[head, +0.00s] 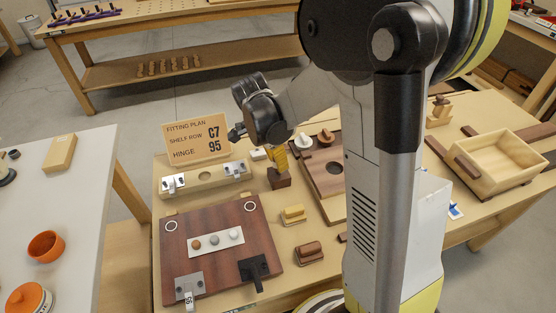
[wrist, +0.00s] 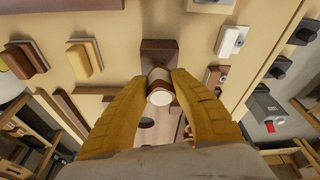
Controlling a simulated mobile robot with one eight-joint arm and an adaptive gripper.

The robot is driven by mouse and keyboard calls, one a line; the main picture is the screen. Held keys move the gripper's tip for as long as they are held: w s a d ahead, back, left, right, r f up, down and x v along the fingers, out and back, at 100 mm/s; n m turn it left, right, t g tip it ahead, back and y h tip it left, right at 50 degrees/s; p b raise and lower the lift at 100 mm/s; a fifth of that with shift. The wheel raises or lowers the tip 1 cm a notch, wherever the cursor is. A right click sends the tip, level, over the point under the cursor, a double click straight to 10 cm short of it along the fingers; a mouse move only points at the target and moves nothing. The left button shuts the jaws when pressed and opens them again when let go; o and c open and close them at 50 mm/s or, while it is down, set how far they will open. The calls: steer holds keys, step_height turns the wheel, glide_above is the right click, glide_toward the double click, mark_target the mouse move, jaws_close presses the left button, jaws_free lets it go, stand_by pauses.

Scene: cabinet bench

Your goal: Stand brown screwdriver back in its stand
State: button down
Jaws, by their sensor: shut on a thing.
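My gripper (head: 276,158) is over the bench, directly above a small dark brown block, the stand (head: 279,179). In the wrist view, my gripper's two yellow fingers (wrist: 160,86) are closed on the brown screwdriver (wrist: 159,76), a brown handle with a pale end facing the camera. The stand (wrist: 158,48) shows just beyond the handle there. The screwdriver's lower end is hidden, so I cannot tell whether it is inside the stand. In the head view my fingers and wrist hide the screwdriver.
A fitting plan sign (head: 197,139) stands behind a pale rail with metal hinges (head: 207,181). A dark red board (head: 216,245) lies in front. A yellow-topped block (head: 293,214) and a brown block (head: 310,252) sit nearby. A board with a round hole (head: 333,190) lies right of the stand.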

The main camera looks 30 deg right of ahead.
steer(key=shift+f+b, duration=0.4)
steer(key=shift+f, duration=0.15)
steer(key=c, duration=0.7)
jaws_free()
steer(key=shift+o, duration=0.2)
steer(key=shift+r, duration=0.15)
steer(key=shift+r+p, duration=2.85)
steer(key=shift+r, duration=0.8)
